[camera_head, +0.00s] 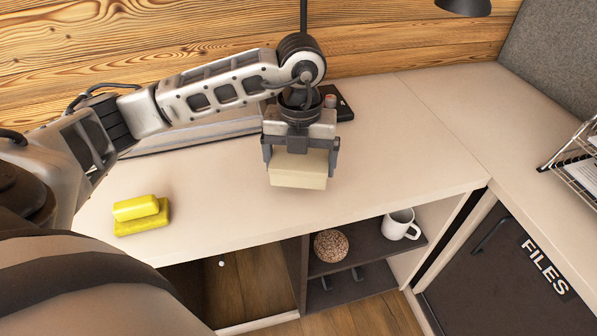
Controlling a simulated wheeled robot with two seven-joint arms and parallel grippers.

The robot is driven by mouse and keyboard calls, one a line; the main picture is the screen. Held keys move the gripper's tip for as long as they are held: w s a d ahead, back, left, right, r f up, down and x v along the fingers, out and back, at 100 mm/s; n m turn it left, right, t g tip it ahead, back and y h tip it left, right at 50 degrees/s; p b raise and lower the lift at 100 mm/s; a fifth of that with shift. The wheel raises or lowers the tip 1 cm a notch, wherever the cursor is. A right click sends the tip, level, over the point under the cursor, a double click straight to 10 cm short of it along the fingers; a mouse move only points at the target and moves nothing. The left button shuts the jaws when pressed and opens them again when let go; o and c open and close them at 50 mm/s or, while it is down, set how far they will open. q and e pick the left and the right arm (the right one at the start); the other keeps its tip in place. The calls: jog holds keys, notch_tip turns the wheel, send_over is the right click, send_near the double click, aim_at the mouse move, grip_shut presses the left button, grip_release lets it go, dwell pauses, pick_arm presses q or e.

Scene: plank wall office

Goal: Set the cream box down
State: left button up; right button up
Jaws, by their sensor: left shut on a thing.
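The cream box (298,170) is a small pale block in the middle of the view. My left gripper (300,158) is shut on it from above, with a finger at each side. The box is over the light desk top (215,190), close to its front half. I cannot tell whether its underside touches the desk or hangs just above it. My right gripper is not in view.
A dark item (343,103) lies behind my gripper. A wire rack (583,160) stands at right. Below are an open shelf with a white mug (400,225) and a brown ball (331,245). The desk right of the box is clear.

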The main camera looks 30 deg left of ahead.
aim_at(299, 173)
pick_arm(q)
jog(key=shift+w+a+f, duration=0.15)
jog(key=shift+a+f, duration=0.05)
jog(key=shift+f, duration=0.1)
notch_tip(299, 173, down, 3)
jog(key=shift+w+a+f, duration=0.1)
jog(key=shift+f, duration=0.1)
